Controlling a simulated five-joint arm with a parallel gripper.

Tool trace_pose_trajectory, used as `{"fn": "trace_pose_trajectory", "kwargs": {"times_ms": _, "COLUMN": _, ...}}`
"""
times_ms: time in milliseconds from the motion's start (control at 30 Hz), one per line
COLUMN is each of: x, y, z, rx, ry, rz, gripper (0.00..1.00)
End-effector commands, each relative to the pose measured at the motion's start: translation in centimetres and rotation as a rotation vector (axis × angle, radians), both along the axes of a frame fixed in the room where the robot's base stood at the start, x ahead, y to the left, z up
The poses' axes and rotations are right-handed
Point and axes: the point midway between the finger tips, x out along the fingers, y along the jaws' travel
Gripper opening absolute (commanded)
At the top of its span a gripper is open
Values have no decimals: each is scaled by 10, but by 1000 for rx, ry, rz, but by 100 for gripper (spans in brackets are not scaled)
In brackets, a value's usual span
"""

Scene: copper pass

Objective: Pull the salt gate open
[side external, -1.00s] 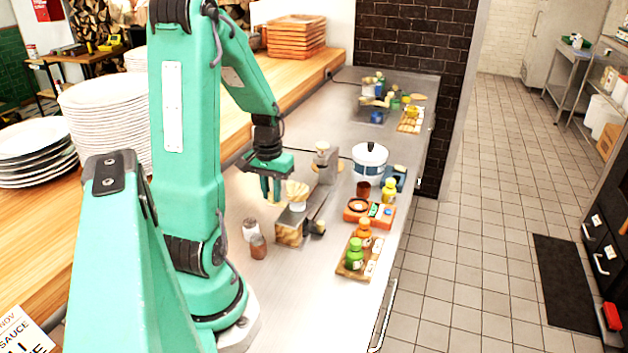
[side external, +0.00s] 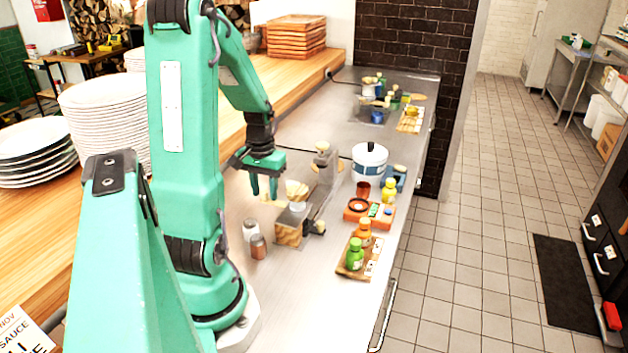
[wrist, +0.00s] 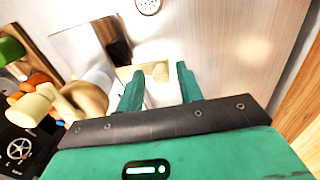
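My gripper (side external: 264,196) hangs fingers-down behind a small metal unit with a wooden block (side external: 289,233) and a cream-topped piece (side external: 297,189). A low cream piece (side external: 276,204), possibly the salt gate's handle, shows beside the fingertips. In the wrist view my two green fingers (wrist: 157,86) are apart. No label identifies the salt gate.
The steel counter left of the unit is mostly clear.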

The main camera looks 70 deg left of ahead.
Motion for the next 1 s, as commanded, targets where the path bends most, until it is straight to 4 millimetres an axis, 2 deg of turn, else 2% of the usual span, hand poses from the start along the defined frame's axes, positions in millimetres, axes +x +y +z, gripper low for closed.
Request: {"fn": "trace_pose_trajectory", "kwargs": {"times_ms": 1000, "x": 0, "y": 0, "z": 55, "rx": 1, "ry": -1, "rz": 0, "gripper": 36}}
